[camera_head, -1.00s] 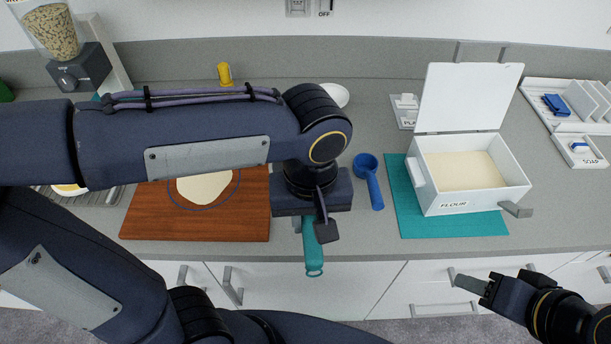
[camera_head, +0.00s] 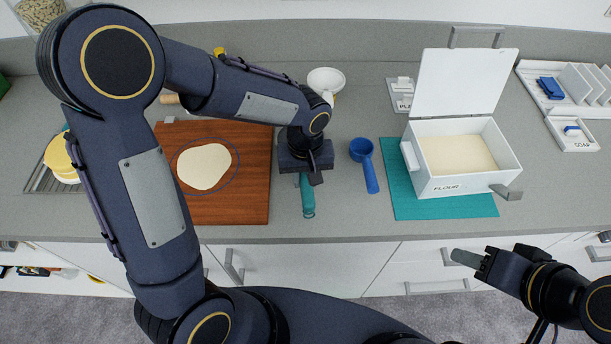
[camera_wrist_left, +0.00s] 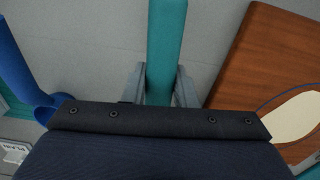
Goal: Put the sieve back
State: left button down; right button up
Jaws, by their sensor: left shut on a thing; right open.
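My left gripper (camera_head: 305,176) is shut on the teal handle of the sieve (camera_head: 308,200), over the counter between the cutting board and the blue scoop. The handle's free end points toward the counter's front edge. In the left wrist view the handle (camera_wrist_left: 166,45) runs up from between the gripper's fingers (camera_wrist_left: 160,88). The sieve's head cannot be made out; the left gripper and forearm cover the area behind the handle. I cannot tell whether the sieve touches the counter. My right gripper (camera_head: 468,259) is open and empty, in front of the counter at the lower right.
A wooden board (camera_head: 250,200) with flat dough (camera_head: 204,167) lies left; a blue scoop (camera_head: 369,172) lies close right. An open flour box (camera_head: 460,185) stands on a teal mat (camera_head: 405,205). A white bowl-shaped item (camera_head: 326,80) stands behind my left forearm.

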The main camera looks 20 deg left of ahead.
pick_arm(q)
jog(key=shift+f, duration=0.25)
jog(key=shift+f, duration=0.25)
jog(key=c, duration=1.2)
grip_release()
jog(key=shift+o, duration=0.2)
